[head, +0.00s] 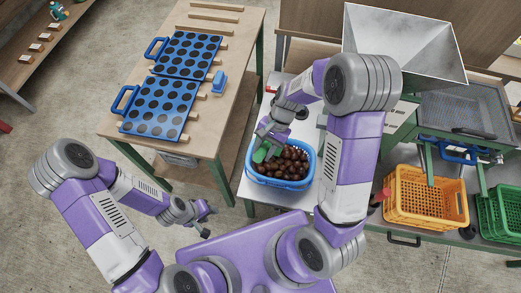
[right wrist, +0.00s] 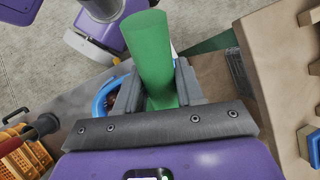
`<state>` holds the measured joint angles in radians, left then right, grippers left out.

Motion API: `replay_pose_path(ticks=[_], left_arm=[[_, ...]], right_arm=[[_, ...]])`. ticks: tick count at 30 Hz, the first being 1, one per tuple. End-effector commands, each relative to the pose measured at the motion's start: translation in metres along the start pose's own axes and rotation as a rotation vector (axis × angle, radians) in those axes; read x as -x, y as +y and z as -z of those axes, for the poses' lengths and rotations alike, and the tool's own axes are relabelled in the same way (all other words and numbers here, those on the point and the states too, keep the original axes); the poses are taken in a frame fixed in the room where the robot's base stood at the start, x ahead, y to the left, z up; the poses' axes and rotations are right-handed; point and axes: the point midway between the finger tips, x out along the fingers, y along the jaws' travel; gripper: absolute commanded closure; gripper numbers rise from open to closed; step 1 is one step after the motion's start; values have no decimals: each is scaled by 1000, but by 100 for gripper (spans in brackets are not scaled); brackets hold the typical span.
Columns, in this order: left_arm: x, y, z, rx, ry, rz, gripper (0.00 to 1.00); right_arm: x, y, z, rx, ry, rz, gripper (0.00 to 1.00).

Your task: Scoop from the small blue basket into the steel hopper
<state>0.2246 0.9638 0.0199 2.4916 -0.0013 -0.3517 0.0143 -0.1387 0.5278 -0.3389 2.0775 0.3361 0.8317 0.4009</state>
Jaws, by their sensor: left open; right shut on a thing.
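The small blue basket (head: 283,184) holds brown chestnuts (head: 290,163) and stands on a pale bench near the middle of the head view. My right gripper (head: 270,133) is above the basket's left part, shut on a green scoop (head: 260,154). The scoop's lower end is at the chestnuts; whether it holds any is hidden. In the right wrist view the scoop (right wrist: 152,55) stands between the fingers, with part of the basket's blue rim (right wrist: 101,98) behind. The steel hopper (head: 372,38) is at the upper right. My left gripper (head: 208,222) is open and empty, low, left of the basket.
A wooden table (head: 232,45) at left carries two blue trays (head: 185,53) with dark round holes. An orange crate (head: 425,205) and a green crate (head: 500,215) stand at right, below a mesh tray (head: 458,108). My right arm passes between basket and hopper.

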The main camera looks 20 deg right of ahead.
Motion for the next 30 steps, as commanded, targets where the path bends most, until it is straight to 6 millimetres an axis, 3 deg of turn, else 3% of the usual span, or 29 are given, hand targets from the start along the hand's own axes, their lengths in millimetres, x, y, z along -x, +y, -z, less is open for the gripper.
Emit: replay_pose_path(ticks=[1, 3, 11, 28, 30], left_arm=[[19, 7, -1, 0, 0, 0, 57], [29, 11, -1, 0, 1, 0, 57], [50, 19, -2, 0, 1, 0, 57], [56, 21, -2, 0, 0, 0, 57], [51, 19, -2, 0, 1, 0, 57]], right_arm=[[7, 5, -16, -56, -46, 21, 100], [7, 9, -31, -110, -95, 48, 100], [8, 15, -65, -221, -198, 115, 100], [10, 15, -72, -233, -206, 123, 100], [5, 16, -66, -237, -218, 125, 100]])
